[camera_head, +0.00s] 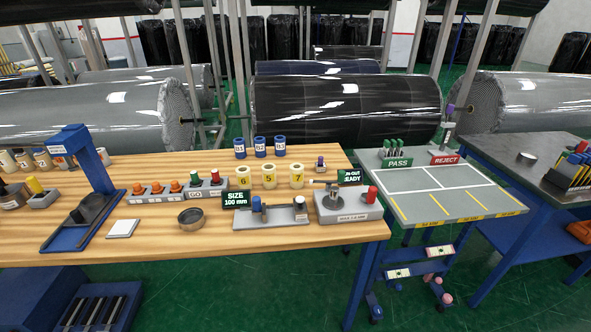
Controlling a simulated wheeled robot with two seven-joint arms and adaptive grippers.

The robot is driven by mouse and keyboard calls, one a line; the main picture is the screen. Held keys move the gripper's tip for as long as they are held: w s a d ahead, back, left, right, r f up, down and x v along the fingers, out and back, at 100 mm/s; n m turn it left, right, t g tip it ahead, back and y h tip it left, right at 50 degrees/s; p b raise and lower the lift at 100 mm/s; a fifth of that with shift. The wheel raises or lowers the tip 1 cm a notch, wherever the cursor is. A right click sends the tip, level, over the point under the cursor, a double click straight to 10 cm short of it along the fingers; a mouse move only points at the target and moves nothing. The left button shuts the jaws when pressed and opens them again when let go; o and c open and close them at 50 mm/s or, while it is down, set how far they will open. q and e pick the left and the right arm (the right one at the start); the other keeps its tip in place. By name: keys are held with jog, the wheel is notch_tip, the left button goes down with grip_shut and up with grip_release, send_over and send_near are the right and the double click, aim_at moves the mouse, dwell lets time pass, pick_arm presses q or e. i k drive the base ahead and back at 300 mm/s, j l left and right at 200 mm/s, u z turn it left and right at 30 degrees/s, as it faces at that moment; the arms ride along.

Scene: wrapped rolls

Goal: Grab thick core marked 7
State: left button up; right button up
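The thick core marked 7 (297,176) is a cream cylinder standing upright on the wooden table (160,250). It is the rightmost in a row of three cream cores. The core marked 5 (270,178) stands to its left, and the core marked 6 (243,182) is left of that. The cores look close together but apart. Neither of my grippers shows in the head view.
A "SIZE 100 mm" display (236,198), a grey measuring fixture (272,216) and a grey device with a red knob (347,205) stand in front. A small purple-topped item (320,163) stands to the right.

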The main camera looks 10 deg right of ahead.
aim_at(297, 176)
jog(key=i+l+u, duration=0.1)
jog(key=l, duration=0.2)
jog(key=i+l+u, duration=0.1)
jog(key=l, duration=0.25)
jog(key=i+l+u, duration=0.1)
jog(key=i+l, duration=0.15)
jog(key=i+l+u, duration=0.1)
jog(key=l, duration=0.35)
jog(key=i+l+u, duration=0.15)
jog(key=l, duration=0.25)
jog(key=i+l+u, duration=0.1)
jog(key=l, duration=0.25)
